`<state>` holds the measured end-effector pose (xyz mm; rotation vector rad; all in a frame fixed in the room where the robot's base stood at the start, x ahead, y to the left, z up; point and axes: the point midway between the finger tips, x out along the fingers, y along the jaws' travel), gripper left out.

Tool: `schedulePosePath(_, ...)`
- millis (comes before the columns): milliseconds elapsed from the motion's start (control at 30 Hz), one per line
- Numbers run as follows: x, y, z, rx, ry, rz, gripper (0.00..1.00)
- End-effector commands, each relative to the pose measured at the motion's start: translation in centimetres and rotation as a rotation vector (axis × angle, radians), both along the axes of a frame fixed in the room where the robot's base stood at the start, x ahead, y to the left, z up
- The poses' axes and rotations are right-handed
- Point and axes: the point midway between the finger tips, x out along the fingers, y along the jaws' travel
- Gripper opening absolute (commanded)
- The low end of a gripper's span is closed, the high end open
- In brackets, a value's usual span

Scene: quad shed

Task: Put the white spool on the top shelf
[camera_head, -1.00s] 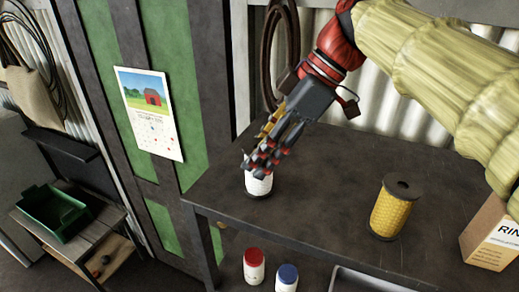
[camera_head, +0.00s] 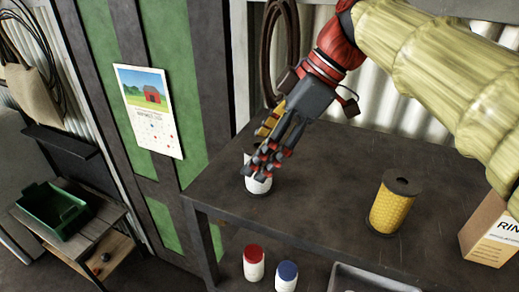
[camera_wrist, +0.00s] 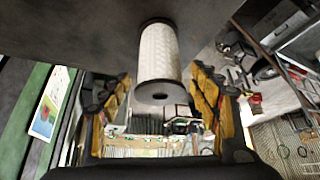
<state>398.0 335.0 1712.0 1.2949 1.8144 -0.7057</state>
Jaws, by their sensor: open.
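The white spool (camera_head: 258,184) stands upright on the dark workbench (camera_head: 315,190), near its left end in the head view. My gripper (camera_head: 266,166) reaches down over it, and its dark and red fingers hide part of the spool. In the wrist view the white spool (camera_wrist: 158,55) shows with its dark end towards the camera, between the two spread rows of fingers (camera_wrist: 160,98). The fingers look open, with gaps at the spool's sides. I cannot tell which surface is the top shelf.
A yellow spool (camera_head: 392,205) stands right of the white one, with a cardboard box (camera_head: 492,235) at the bench's right. Red-lidded (camera_head: 254,265) and blue-lidded (camera_head: 286,276) jars sit below the bench. A green cabinet (camera_head: 110,60) stands left, beyond it a green bin (camera_head: 58,212).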

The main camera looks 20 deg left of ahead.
Motion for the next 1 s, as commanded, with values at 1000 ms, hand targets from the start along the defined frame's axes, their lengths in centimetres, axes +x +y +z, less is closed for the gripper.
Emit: schedulePosePath(1000, 2.1, -6.1, 10.4, 0.000, 0.001, 0.001, 0.61)
